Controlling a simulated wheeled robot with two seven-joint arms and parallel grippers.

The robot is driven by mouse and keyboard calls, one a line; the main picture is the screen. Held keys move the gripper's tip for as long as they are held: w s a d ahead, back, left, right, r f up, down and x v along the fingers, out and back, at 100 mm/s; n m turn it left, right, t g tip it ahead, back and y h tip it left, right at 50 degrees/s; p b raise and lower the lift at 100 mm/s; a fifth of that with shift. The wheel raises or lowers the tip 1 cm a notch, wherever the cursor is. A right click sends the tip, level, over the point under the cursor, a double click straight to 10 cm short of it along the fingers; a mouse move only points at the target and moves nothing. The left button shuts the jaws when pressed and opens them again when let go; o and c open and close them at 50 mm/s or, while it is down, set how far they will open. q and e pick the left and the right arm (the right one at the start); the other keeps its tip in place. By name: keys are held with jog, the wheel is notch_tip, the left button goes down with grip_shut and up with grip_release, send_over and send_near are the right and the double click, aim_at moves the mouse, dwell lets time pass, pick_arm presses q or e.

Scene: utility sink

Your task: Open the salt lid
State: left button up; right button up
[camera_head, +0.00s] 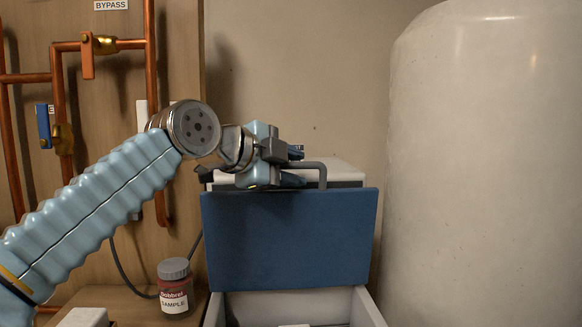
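The blue salt lid (290,240) stands raised, close to upright, over a light-coloured bin (368,309). The bin's pale inside shows below the lid. A grey bar handle (314,166) shows at the lid's top edge. My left gripper (296,166) is at that top edge, coming from the left. Its two fingers are apart, one above and one below the handle bar, and I see no clear grip on it. Whether the fingers touch the handle cannot be told. My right gripper is not in view.
A sample jar (174,287) with a grey cap stands on a wooden surface left of the bin. Copper pipes (153,100) with valves run on the wooden panel at left. A large pale tank (480,170) fills the right side.

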pick_arm(q)
jog(key=b+v, duration=0.1)
jog(key=v, duration=1.3)
